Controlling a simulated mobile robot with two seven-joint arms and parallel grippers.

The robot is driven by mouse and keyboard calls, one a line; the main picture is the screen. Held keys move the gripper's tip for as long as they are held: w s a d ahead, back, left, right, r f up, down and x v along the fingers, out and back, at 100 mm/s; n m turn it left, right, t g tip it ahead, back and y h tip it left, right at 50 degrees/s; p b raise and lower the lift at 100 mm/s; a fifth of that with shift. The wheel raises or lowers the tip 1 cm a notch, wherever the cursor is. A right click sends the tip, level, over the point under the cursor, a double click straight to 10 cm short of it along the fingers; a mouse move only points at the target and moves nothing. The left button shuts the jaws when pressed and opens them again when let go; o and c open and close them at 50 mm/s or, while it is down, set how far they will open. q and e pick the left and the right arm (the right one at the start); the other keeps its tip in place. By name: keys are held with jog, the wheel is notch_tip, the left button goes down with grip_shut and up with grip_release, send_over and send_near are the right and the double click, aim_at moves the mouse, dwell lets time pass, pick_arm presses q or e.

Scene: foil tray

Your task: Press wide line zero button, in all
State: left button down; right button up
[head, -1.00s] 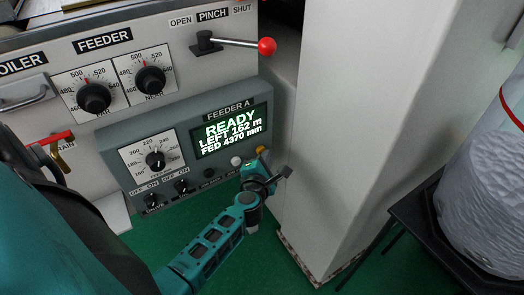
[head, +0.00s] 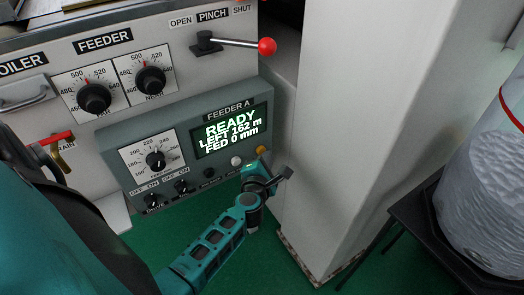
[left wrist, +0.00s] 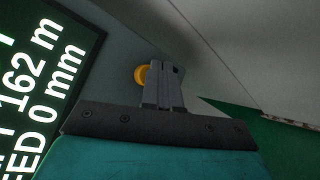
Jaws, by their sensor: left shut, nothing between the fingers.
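The FEEDER A panel (head: 116,150) has a lit display (head: 230,131) reading READY, LEFT 162 m, FED 0 mm. Below it are a black button (head: 209,173), a white button (head: 237,161) and a yellow button (head: 261,150). Their small labels are too small or hidden to read, so I cannot tell which is the zero button. My left gripper (head: 257,167) is shut and empty at the panel's lower right corner, just below the yellow button. In the left wrist view its fingertips (left wrist: 165,68) partly cover the yellow button (left wrist: 140,76). I cannot tell whether they touch it. My right gripper is not in view.
A dial (head: 156,159) and two OFF/ON switches lie left on the panel. Above are two feeder dials (head: 94,98) and the red-knobbed PINCH lever (head: 267,47). A pale column (head: 350,120) stands close right. A wrapped roll (head: 488,180) rests on a dark stand farther right.

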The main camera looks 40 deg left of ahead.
pick_arm(q)
jog(key=shift+s+d, duration=0.15)
jog(key=shift+d, duration=0.2)
